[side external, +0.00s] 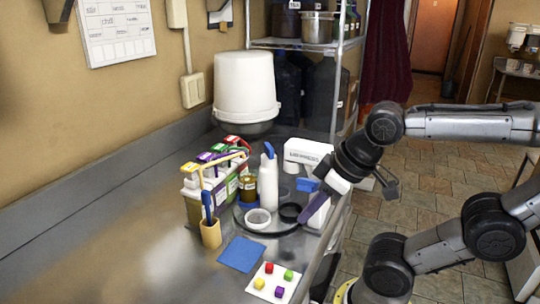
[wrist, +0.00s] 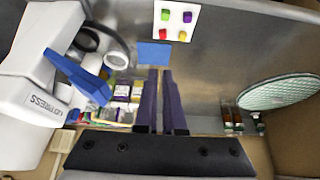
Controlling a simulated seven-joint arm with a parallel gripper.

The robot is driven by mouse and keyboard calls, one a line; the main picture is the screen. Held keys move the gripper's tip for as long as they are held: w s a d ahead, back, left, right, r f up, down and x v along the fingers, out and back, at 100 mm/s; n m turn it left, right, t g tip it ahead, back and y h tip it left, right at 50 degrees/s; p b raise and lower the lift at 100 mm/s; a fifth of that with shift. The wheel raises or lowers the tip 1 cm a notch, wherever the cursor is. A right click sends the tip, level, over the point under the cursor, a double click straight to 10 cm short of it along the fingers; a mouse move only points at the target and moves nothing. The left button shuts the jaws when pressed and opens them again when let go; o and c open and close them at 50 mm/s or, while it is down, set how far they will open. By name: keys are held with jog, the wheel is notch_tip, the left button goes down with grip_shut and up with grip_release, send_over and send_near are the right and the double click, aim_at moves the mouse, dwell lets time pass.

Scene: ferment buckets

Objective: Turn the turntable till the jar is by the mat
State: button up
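The round dark turntable (side external: 277,230) stands on the steel counter. The amber jar (side external: 247,188) is on its back left part, away from the blue mat (side external: 240,254), which lies in front of the turntable. A white bottle (side external: 268,185) with a blue top, a white bowl (side external: 258,218) and a dark ring (side external: 290,212) are also on it; the bowl is nearest the mat. My gripper (side external: 308,218) is right of the turntable, fingers pointing down. In the wrist view its fingers (wrist: 160,72) show a narrow gap with nothing between; the mat (wrist: 154,54) lies beyond them. I cannot make out the jar there.
A white press (side external: 306,152) with a blue lever stands behind the turntable on the right. Several cartons (side external: 222,180) and a tan cup (side external: 211,234) with a blue-handled tool stand left. A card (side external: 273,284) with coloured cubes lies in front. The left front counter is clear.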

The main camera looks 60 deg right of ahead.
jog(key=shift+o, duration=1.2)
jog(key=shift+s, duration=0.15)
jog(key=o, duration=0.3)
jog(key=w+r+m, duration=0.1)
jog(key=r, duration=0.1)
jog(key=w+d+r+m, duration=0.1)
jog(key=r, duration=0.2)
jog(key=w+d+r+m+h, duration=0.1)
jog(key=r, duration=0.1)
jog(key=shift+w+d+r, duration=0.1)
jog(key=shift+w+r, duration=0.05)
jog(key=shift+w, duration=0.1)
jog(key=shift+o, duration=0.2)
notch_tip(320, 180, up, 7)
jog(key=m+g+h, duration=0.2)
jog(key=m, duration=0.4)
send_over(269, 145)
jog(key=s+a, duration=0.4)
jog(key=x, duration=1.3)
jog(key=shift+s, duration=0.3)
grip_shut()
